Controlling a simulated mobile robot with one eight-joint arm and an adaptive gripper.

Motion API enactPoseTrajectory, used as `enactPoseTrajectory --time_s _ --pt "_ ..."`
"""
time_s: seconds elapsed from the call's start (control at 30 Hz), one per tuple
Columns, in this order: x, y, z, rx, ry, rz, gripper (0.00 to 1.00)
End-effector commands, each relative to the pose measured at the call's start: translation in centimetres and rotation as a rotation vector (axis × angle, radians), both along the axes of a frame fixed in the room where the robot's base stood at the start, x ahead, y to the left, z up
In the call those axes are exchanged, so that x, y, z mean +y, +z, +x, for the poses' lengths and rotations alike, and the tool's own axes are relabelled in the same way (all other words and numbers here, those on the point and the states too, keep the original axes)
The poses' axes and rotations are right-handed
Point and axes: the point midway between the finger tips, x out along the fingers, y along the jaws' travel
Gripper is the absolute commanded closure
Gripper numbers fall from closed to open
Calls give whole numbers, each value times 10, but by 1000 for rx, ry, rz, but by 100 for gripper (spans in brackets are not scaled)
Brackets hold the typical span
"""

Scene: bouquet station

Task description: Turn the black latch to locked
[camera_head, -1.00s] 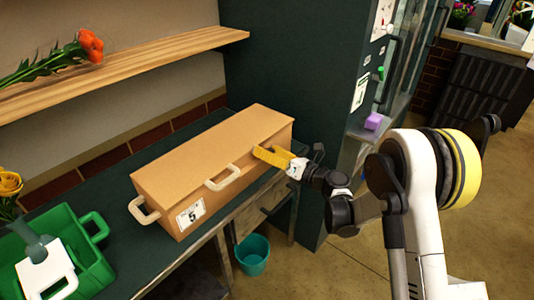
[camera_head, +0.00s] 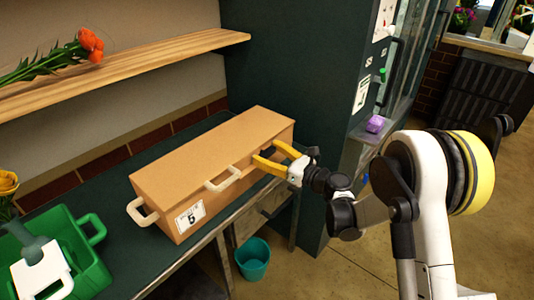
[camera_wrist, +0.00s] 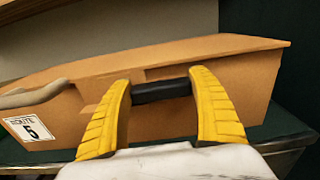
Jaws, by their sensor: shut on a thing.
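The black latch (camera_wrist: 162,91) is a short dark bar on the front face of the tan box (camera_wrist: 255,90). In the wrist view it lies nearly level, lengthwise between my two yellow fingers, with an end at each finger. My gripper (camera_wrist: 161,84) is shut on it. In the head view, my gripper (camera_head: 264,151) reaches the right part of the front of the box (camera_head: 215,155), one finger above the other. The latch is mostly hidden there. No lock marking is readable.
The box has cream handles (camera_head: 223,179) and a label with a 5 (camera_head: 190,216). It stands on a dark green bench (camera_head: 112,190). A green crate (camera_head: 92,262) is at left, a wooden shelf (camera_head: 150,60) above, a dark cabinet (camera_head: 300,90) behind, a teal bucket (camera_head: 253,262) below.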

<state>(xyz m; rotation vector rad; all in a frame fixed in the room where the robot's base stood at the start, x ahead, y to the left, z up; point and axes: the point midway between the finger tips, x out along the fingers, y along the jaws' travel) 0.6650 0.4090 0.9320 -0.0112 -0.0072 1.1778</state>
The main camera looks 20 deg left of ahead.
Motion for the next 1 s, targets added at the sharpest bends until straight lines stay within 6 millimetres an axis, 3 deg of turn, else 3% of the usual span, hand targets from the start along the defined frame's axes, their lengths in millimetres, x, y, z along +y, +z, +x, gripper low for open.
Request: enactPoseTrajectory --time_s 0.33,0.37,0.43,0.77,1.0 --pt "0 0 0 -3 -1 -2 60" --pt "0 0 0 -3 -1 -2 27" --pt "0 0 0 -3 -1 -2 6" --pt "-2 0 0 -3 -1 -1 6" --pt "-35 0 -13 -3 -5 -1 6"
